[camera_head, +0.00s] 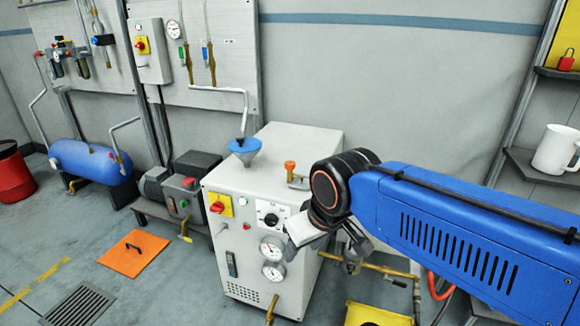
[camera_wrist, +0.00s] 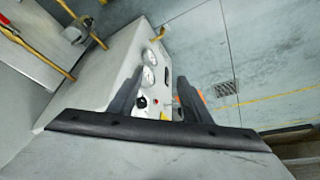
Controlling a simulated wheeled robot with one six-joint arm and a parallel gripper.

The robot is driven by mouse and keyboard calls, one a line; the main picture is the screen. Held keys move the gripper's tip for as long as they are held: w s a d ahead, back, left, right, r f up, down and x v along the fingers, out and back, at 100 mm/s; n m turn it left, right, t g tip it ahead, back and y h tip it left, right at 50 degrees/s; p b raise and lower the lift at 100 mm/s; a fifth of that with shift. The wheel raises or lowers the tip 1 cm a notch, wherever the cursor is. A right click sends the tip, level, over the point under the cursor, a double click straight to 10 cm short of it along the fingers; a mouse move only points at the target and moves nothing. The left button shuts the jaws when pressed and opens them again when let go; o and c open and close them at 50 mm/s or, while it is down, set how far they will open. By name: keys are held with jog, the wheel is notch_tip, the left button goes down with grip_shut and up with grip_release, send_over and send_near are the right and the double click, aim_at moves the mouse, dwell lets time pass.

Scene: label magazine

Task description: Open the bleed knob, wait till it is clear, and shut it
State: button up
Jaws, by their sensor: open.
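An orange-red knob (camera_head: 290,167) on a brass fitting stands on top of the white cabinet (camera_head: 265,150), near its right side. It may be the bleed knob; no label is readable. My gripper (camera_head: 303,232) is in front of the cabinet's upper right front, below and apart from this knob, partly hidden by my wrist. In the wrist view my gripper (camera_wrist: 162,82) shows two dark fingers apart with nothing held between them. The cabinet front lies beyond them, with two round gauges (camera_wrist: 149,76). I cannot make out the orange-red knob for certain in the wrist view.
A blue funnel (camera_head: 245,146) stands on the cabinet's top left. The front has a red-and-yellow switch (camera_head: 218,206) and a black dial (camera_head: 270,219). Brass pipes (camera_head: 385,270) run low at right. An orange floor plate (camera_head: 133,249) lies left on open floor.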

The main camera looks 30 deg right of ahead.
dwell(0.4)
notch_tip(320, 180, up, 22)
jog(key=n+g, duration=0.2)
jog(key=g, duration=0.3)
send_over(290, 163)
notch_tip(290, 163, down, 17)
jog(key=shift+f, duration=0.1)
jog(key=c, duration=1.1)
